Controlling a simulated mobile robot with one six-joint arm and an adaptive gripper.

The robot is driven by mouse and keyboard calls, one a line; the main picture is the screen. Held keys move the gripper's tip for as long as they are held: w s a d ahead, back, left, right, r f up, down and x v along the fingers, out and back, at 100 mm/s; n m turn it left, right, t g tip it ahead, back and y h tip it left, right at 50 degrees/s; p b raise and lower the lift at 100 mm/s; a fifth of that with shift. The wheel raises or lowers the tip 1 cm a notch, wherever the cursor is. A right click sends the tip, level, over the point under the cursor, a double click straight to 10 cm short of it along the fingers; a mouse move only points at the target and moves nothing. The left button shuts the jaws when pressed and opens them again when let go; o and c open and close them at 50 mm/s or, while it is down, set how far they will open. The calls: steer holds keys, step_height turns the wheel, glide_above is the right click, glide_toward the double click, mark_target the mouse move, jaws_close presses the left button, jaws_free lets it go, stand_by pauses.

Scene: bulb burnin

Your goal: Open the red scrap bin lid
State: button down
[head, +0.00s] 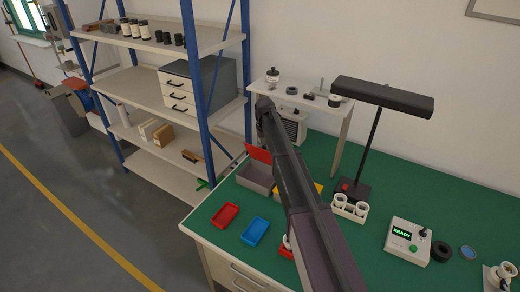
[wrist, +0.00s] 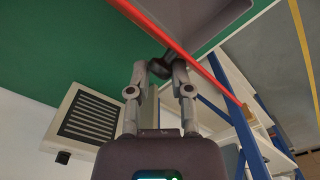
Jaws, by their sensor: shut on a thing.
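The scrap bin (head: 255,182) is a grey box on the green bench in the head view. Its red lid (head: 259,154) stands raised along the back edge, and the bin's inside shows. In the wrist view the lid is a thin red strip (wrist: 205,76) seen nearly edge-on, with part of the grey bin (wrist: 205,12) beyond it. My gripper (wrist: 161,68) is closed at the lid, on a small dark part that looks like its handle. The fingertips partly hide this part. In the head view my arm hides the fingertips and the bin's right side.
A red tray (head: 225,215) and a blue tray (head: 255,231) lie in front of the bin. A yellow bin (head: 317,188) is partly behind my arm. A black lamp (head: 380,95) and a small shelf (head: 335,112) stand behind. A blue-framed rack (head: 196,85) is at the left.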

steer(key=shift+w+d, duration=0.5)
steer(key=shift+d, duration=0.35)
steer(key=shift+f, duration=0.1)
steer(key=c, duration=0.9)
jaws_free()
steer(key=o, duration=0.4)
steer(key=shift+w+f, duration=0.1)
steer(key=shift+a, duration=0.2)
